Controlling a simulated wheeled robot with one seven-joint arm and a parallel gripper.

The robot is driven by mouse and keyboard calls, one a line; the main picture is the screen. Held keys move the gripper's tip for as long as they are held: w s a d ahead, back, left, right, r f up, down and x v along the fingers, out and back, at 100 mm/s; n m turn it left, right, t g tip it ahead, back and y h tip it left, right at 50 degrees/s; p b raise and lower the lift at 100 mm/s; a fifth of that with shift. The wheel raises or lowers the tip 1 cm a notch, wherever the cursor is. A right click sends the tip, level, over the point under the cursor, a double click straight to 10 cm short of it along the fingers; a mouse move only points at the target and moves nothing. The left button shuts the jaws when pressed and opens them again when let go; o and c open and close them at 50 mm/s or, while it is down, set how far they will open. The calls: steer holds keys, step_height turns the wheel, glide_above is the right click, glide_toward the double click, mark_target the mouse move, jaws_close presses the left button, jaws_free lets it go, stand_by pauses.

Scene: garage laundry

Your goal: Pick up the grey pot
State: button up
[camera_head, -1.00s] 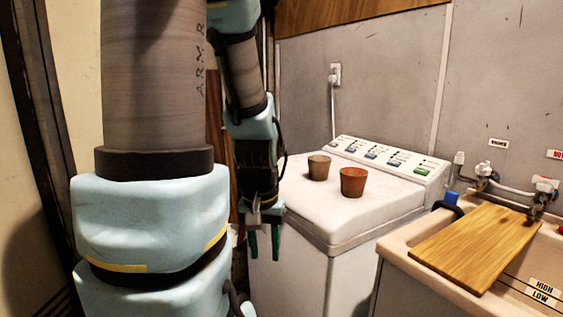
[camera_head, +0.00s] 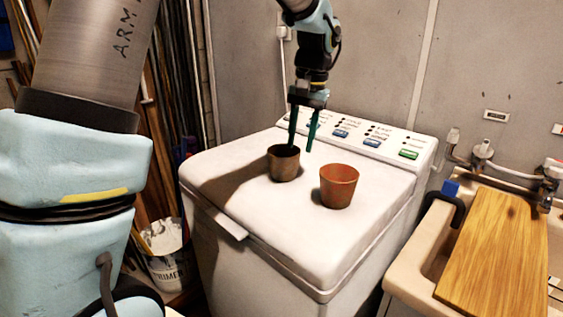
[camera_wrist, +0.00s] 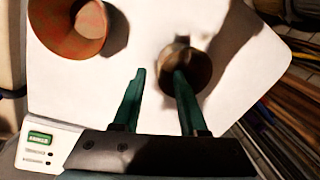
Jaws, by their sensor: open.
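The grey pot (camera_head: 284,166), dark grey-brown, stands upright on the white washer top. It also shows in the wrist view (camera_wrist: 201,66), partly covered by one green finger. My gripper (camera_head: 301,148) is open and points down at the pot's rim. In the wrist view, my gripper (camera_wrist: 160,75) has one finger over the pot's mouth and the other beside it, to the left. I cannot tell whether the first finger is inside the mouth or still above it. Nothing is held.
An orange clay pot (camera_head: 338,187) stands close by, to the right and nearer the front. The washer (camera_head: 270,220) has a raised control panel (camera_head: 372,140) behind the pots. A sink with a wooden board (camera_head: 495,250) is at right. A bucket (camera_head: 168,255) stands at left.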

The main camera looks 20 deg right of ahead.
mark_target(293, 178)
steer(key=shift+w+a+f+p, duration=0.15)
steer(key=shift+f+p, duration=0.2)
steer(key=shift+f, duration=0.95)
steer(key=shift+w+a+f+p, duration=0.2)
steer(key=shift+f+p, duration=0.15)
steer(key=shift+f, duration=0.95)
steer(key=shift+w+a+f+p, duration=0.15)
steer(key=shift+f+p, duration=0.2)
steer(key=shift+f, duration=0.95)
steer(key=shift+s, duration=0.1)
jaws_close()
